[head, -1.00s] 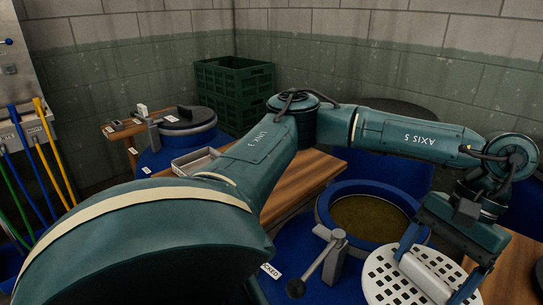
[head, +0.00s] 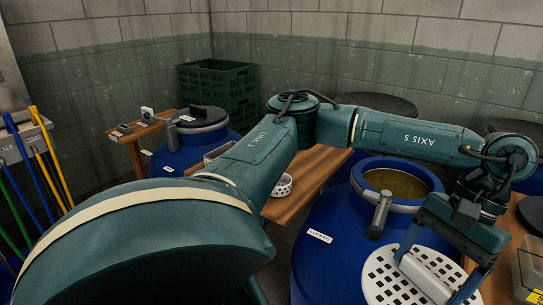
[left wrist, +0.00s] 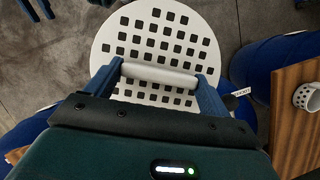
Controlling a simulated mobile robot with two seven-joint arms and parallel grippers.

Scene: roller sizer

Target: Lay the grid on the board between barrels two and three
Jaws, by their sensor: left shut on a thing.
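My left gripper (head: 432,243) is shut on the bar handle of a round white grid (head: 380,283) with square holes. The grid hangs at the lower right of the head view, in front of the open blue barrel (head: 325,262). In the left wrist view, the gripper (left wrist: 160,72) grips the grid's handle (left wrist: 160,75), with grey floor around the grid (left wrist: 150,22). One wooden board (head: 318,168) runs left of the open barrel, partly hidden by my arm. Another board (head: 497,285) lies to its right. No barrel numbers are readable. My right gripper is not in view.
A white perforated cup (head: 281,186) and a metal tray (head: 216,153) are on the left board. A clear tub (head: 529,268) and dark lid (head: 532,212) are at the right. A lidded blue barrel (head: 190,150) and green crates (head: 217,92) stand behind.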

